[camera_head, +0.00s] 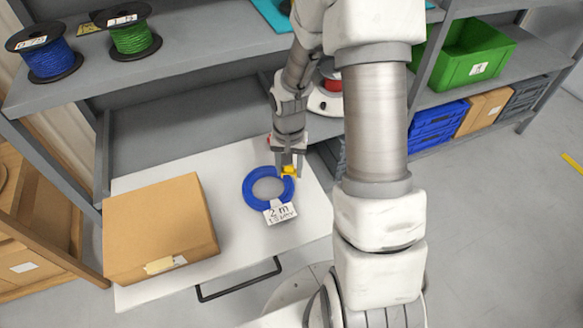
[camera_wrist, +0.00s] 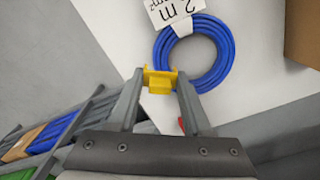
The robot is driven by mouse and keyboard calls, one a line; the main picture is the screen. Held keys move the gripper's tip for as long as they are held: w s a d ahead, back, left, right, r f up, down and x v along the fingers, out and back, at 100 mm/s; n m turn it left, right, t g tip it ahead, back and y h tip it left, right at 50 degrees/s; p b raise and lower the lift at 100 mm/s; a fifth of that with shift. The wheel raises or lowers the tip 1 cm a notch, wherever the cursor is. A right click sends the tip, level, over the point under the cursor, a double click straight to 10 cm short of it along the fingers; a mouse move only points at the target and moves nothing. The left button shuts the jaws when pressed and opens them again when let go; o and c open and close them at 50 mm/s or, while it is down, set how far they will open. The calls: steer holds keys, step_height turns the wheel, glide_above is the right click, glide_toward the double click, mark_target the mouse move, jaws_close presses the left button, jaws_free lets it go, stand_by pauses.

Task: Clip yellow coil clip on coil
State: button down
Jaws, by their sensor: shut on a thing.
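The blue coil (camera_head: 254,199) lies flat on the white table surface, with a white "2 m" label (camera_head: 281,213) on its near side. In the wrist view the coil (camera_wrist: 222,62) is just beyond my fingertips. My gripper (camera_head: 287,168) is shut on the yellow clip (camera_head: 289,171), at the far right edge of the coil. In the wrist view the clip (camera_wrist: 160,81) sits between the two fingers (camera_wrist: 159,82), right at the coil's rim. I cannot tell whether the clip is around the coil or only beside it.
A cardboard box (camera_head: 160,228) stands on the white surface (camera_head: 235,247) to the left of the coil. Blue (camera_head: 48,56) and green (camera_head: 133,37) cable reels stand on the grey shelf behind. A green crate (camera_head: 468,56) is on the right shelf. The surface around the label is clear.

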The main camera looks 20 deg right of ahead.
mark_target(289, 188)
steer(key=shift+f, duration=0.15)
steer(key=shift+f+b, duration=1.75)
steer(key=shift+f, duration=0.35)
steer(key=shift+f+b, duration=1.1)
steer(key=shift+f, duration=0.3)
steer(key=shift+s+f, duration=0.15)
steer(key=shift+f, duration=0.1)
stand_by(0.7)
jaws_free()
steer(key=shift+r, duration=0.1)
steer(key=shift+r, duration=0.1)
stand_by(0.4)
steer(key=shift+r+p, duration=2.7)
steer(key=shift+r, duration=0.75)
